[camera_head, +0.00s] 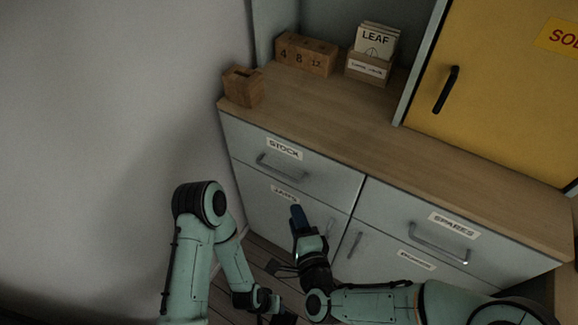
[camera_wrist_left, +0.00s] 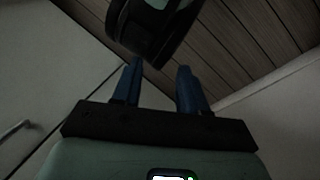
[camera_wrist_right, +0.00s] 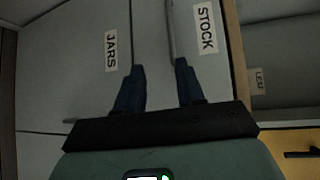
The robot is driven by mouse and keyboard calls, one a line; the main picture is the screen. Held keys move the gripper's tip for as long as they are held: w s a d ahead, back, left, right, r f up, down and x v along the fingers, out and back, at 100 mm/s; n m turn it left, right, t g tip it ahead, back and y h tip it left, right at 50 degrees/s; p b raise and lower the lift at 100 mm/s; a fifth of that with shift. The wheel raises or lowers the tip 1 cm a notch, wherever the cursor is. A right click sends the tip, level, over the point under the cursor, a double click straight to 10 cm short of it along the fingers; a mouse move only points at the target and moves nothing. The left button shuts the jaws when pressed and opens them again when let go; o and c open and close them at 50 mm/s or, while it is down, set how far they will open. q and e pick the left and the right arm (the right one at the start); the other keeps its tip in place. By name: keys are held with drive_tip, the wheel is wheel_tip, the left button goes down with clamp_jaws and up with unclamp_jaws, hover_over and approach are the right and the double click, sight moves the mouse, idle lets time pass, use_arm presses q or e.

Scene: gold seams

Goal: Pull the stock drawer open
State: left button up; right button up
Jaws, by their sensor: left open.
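The stock drawer (camera_head: 318,177) is the grey upper left front of the cabinet, labelled STOCK, and looks shut and flush. Its metal bar handle (camera_head: 276,168) is below the label. My right gripper (camera_head: 297,210) points up at the cabinet, below and right of that handle, in front of the JARS front. In the right wrist view its blue fingers (camera_wrist_right: 158,75) are apart and empty, with the stock handle (camera_wrist_right: 170,30) beyond the gap between them. My left gripper (camera_head: 283,318) is low at the bottom edge, partly cut off. In the left wrist view its fingers (camera_wrist_left: 157,75) are apart and empty.
The wooden counter (camera_head: 340,110) carries a small wooden block (camera_head: 243,86), a numbered wooden box (camera_head: 306,54) and a LEAF card box (camera_head: 370,65). A SPARES drawer (camera_head: 440,222) is to the right. A yellow door (camera_head: 500,90) stands above. A bare wall (camera_head: 110,110) bounds the left.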

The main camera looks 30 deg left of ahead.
use_arm(q)
drive_tip(key=shift+w+a+f+b, duration=0.3)
drive_tip(key=shift+w+f, duration=0.1)
drive_tip(key=shift+w, duration=0.1)
drive_tip(key=shift+w+a+f+b, duration=0.15)
drive_tip(key=shift+w+f+b, duration=0.15)
drive_tip(key=shift+w, duration=0.2)
use_arm(e)
drive_tip(key=a+r+x, duration=0.1)
drive_tip(key=r+x, duration=0.1)
drive_tip(key=x, duration=1.1)
clamp_jaws()
